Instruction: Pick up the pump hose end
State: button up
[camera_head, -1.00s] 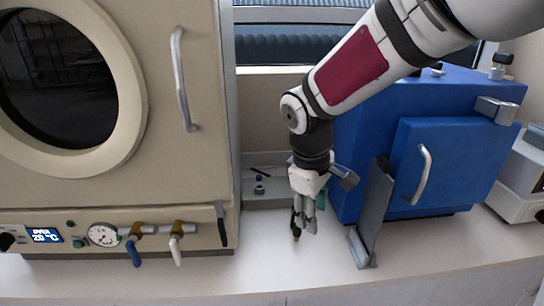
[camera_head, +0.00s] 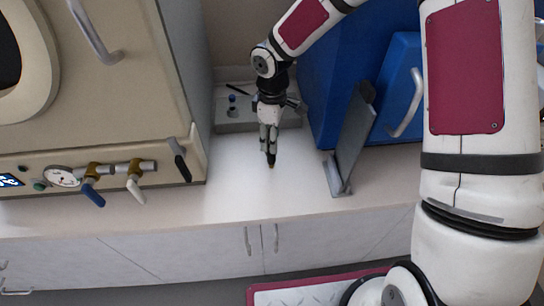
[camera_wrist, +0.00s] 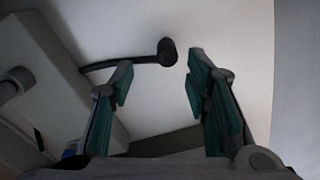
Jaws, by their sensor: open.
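The pump hose end (camera_wrist: 167,52) is a black rounded tip on a thin dark hose in the wrist view. The hose runs in from the left, from the side of a grey box. My gripper (camera_wrist: 158,78) is open, with green-padded fingers, and the hose end appears just beyond the fingertips, between them in the picture. In the head view my gripper (camera_head: 268,148) points down over the white counter (camera_head: 235,200). A dark tip (camera_head: 271,160) shows at its fingers, but I cannot tell whether it is the hose end.
A grey box (camera_head: 226,126) stands behind my gripper. A beige oven (camera_head: 130,90) with valves (camera_head: 90,170) is at the left. A blue cabinet (camera_head: 393,90) and a tilted grey plate (camera_head: 352,135) are at the right. The counter's front is clear.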

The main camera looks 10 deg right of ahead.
aim_at(271, 160)
jog(key=shift+f, duration=0.7)
jog(key=f, duration=0.1)
jog(key=f+p, duration=0.1)
jog(key=f, duration=0.1)
jog(key=s+f, duration=0.1)
jog(key=shift+a+f, duration=0.25)
jog(key=shift+w+f, duration=0.15)
jog(key=shift+f, duration=0.25)
grip_shut()
